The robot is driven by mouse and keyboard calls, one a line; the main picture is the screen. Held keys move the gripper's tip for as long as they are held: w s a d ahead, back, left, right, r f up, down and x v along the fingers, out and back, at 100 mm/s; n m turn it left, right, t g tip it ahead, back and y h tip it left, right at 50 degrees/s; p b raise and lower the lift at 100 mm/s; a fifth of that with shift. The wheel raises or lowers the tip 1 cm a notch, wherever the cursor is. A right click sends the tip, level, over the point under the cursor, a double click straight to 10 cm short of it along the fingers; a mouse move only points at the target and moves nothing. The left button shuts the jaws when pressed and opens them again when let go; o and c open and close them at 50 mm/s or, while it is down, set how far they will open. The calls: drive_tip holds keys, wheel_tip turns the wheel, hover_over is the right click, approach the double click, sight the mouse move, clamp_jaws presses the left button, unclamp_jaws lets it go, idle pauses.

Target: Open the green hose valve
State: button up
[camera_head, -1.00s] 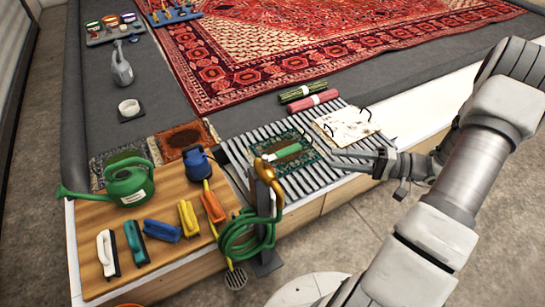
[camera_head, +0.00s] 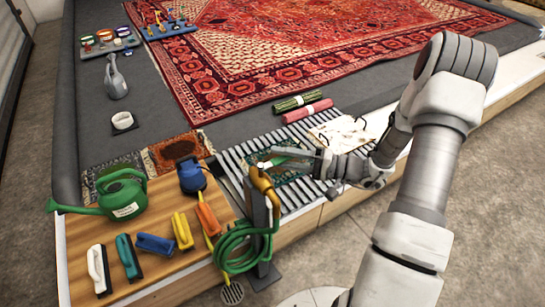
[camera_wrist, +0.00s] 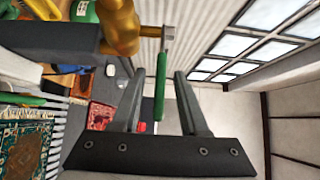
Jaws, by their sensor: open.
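The green hose valve handle (camera_wrist: 160,88) is a narrow green lever on a metal stem. It joins the brass tap (camera_wrist: 120,25), which sits on a dark post. In the head view the brass tap (camera_head: 262,182) tops the post at the front of the slatted rack, and the green handle (camera_head: 288,152) points right towards my gripper. My gripper (camera_wrist: 158,78) is open, with the handle between its two fingers and a visible gap on both sides. It also shows in the head view (camera_head: 300,158), where handle and fingertips partly overlap.
A coiled green hose (camera_head: 243,247) hangs on the post. A wooden board (camera_head: 165,265) at left holds a green watering can (camera_head: 122,198) and several brushes. The slatted rack (camera_head: 240,160) behind carries small rug pieces. A large red rug (camera_head: 320,50) lies beyond.

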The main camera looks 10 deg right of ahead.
drive_tip(key=shift+x, duration=1.3)
clamp_jaws()
idle(0.5)
